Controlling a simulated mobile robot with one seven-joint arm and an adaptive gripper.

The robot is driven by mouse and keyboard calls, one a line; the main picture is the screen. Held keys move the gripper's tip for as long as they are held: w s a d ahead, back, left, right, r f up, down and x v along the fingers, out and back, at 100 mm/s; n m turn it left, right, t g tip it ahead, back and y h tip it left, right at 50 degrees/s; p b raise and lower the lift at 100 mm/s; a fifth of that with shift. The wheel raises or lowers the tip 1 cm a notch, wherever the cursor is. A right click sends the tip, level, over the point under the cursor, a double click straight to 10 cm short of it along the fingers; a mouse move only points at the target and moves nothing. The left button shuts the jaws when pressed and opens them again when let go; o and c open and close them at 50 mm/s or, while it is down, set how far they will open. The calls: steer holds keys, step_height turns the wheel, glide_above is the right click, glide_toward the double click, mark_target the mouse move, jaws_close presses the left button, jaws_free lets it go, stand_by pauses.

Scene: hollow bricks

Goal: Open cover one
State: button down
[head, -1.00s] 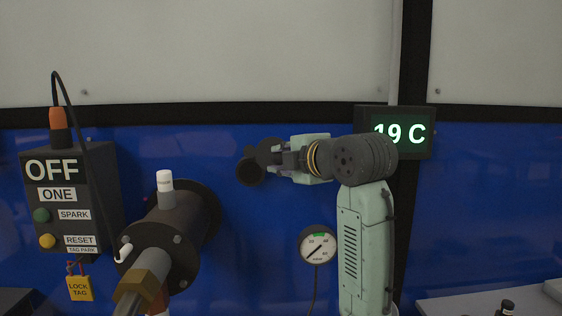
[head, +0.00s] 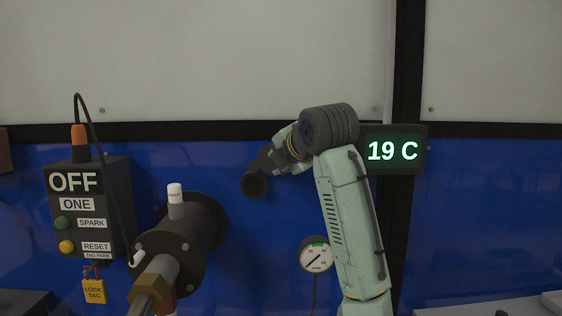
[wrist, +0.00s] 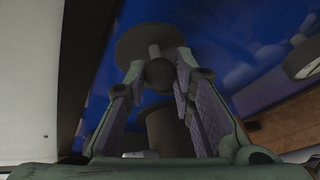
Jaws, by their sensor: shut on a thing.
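Cover one (wrist: 150,42) is a dark round disc with a short stem and a round knob (wrist: 160,72), seen in the wrist view. My gripper (wrist: 165,80) is shut on the knob, one finger on each side. A dark short tube (wrist: 163,130) shows behind the fingers, offset from the disc. In the head view the tube (head: 255,185) stands out from the blue wall with its round end facing out. The cover (head: 266,157) seems to be just above and right of it, partly hidden by my gripper (head: 275,155).
A black burner (head: 180,245) with a brass fitting stands left of the tube. A control box (head: 90,205) reads OFF and ONE, with a yellow lock tag (head: 94,291). A gauge (head: 316,256) hangs below my arm. A display (head: 393,151) reads 19 C.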

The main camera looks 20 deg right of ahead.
steer(key=c, duration=1.3)
jaws_free()
steer(key=shift+c, duration=0.2)
steer(key=v, duration=1.2)
steer(key=shift+s+f, duration=0.1)
steer(key=shift+f, duration=0.05)
